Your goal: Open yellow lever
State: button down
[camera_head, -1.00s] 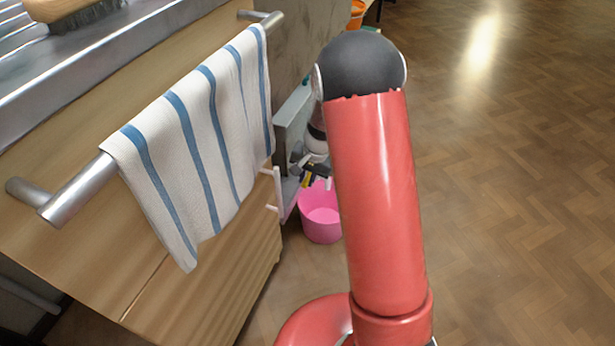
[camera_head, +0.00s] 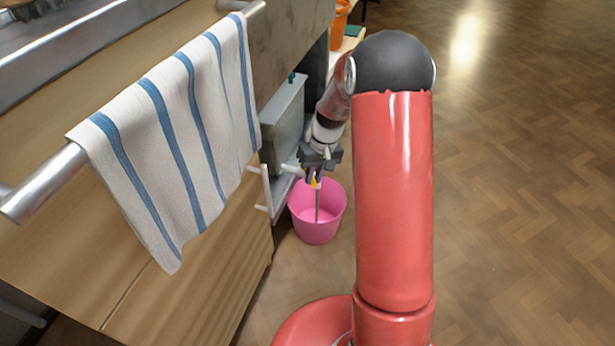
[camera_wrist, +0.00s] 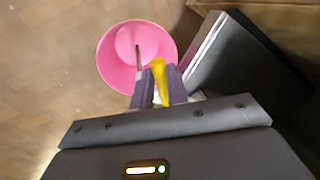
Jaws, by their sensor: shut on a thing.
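The yellow lever (camera_wrist: 158,72) shows between the two purple-grey fingers of my gripper (camera_wrist: 158,90) in the wrist view. My gripper is shut on it. In the head view my gripper (camera_head: 314,174) is beside the grey box-like tank (camera_head: 284,122), above a pink bucket (camera_head: 303,212). Only a small part of the yellow lever (camera_head: 315,184) shows there. A thin grey line (camera_head: 317,205) runs from near the lever down into the bucket. I cannot tell if it is a stream or a rod. The lever's base is hidden by my fingers.
A striped towel (camera_head: 178,130) hangs on a metal bar (camera_head: 45,183) on the wooden cabinet at left. White pegs (camera_head: 265,190) stick out near the tank. An orange container (camera_head: 339,25) stands at the back. The wooden floor (camera_head: 520,200) at right is clear.

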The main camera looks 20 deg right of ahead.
jog(key=shift+w+d+n+g+h+p, duration=0.2)
jog(key=shift+w+d+n+p, duration=0.5)
jog(key=shift+n, duration=0.95)
jog(key=shift+w+d+n+g+h+p, duration=0.15)
jog(key=shift+w+d+n+g+p, duration=0.25)
jog(key=shift+d+n, duration=0.95)
jog(key=shift+w+d+n+g+h+p, duration=0.2)
jog(key=shift+w+d+n+p, duration=0.3)
jog(key=shift+n, duration=1.5)
jog(key=shift+w, duration=0.1)
jog(key=c, duration=1.4)
grip_release()
jog(key=r, duration=0.5)
jog(key=w+r+p, duration=0.1)
jog(key=r, duration=0.1)
jog(key=shift+w+d+r, duration=0.1)
jog(key=shift+d+r, duration=0.25)
jog(key=shift+d, duration=0.05)
